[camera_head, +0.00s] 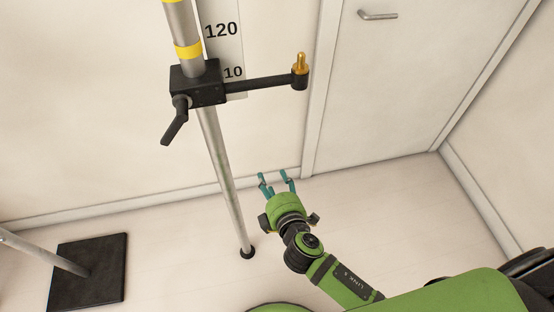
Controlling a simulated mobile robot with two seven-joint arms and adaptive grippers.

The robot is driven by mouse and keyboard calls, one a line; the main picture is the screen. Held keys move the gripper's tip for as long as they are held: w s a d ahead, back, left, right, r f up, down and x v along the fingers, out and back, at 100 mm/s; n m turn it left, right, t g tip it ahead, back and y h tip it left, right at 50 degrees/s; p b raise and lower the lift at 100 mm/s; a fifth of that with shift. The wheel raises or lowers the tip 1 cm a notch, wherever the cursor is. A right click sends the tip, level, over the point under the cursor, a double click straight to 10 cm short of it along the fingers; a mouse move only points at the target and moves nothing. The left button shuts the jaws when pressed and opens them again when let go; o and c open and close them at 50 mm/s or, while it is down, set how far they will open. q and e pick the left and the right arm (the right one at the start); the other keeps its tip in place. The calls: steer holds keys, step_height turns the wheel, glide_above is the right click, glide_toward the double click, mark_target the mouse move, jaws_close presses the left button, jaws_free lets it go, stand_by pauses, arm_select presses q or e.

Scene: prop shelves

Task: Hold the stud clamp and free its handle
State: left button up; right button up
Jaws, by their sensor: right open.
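The stud clamp (201,85) is a black block around an upright metal pole (225,170) with yellow bands. Its black lever handle (176,122) hangs down and to the left from the block's left front. A black arm runs right from the block and carries a brass stud (300,63) standing up at its end. My right gripper (276,178) is open, with teal fingers pointing up in the picture. It is below and right of the clamp in the picture, apart from it, with nothing between its fingers. My left gripper is not in view.
A white scale strip (222,30) with numbers is behind the pole. A door with a handle (377,15) is in the back wall. A black square base (88,272) with a metal post stands at the lower left. The floor around the right gripper looks clear.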

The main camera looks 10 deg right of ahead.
step_height(320, 180, up, 12)
steer(key=a+n+t+b, duration=0.1)
steer(key=a+t+b, duration=0.1)
steer(key=t+b, duration=0.15)
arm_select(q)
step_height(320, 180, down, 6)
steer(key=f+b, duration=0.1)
arm_select(e)
steer(key=t+h, duration=0.1)
steer(key=t, duration=0.3)
glide_toward(264, 87)
steer(key=p+x, duration=0.4)
steer(key=x, duration=0.5)
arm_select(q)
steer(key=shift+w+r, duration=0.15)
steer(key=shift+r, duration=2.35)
arm_select(e)
steer(key=shift+x, duration=1.2)
steer(key=shift+w, duration=0.1)
jaws_close()
steer(key=shift+f, duration=0.15)
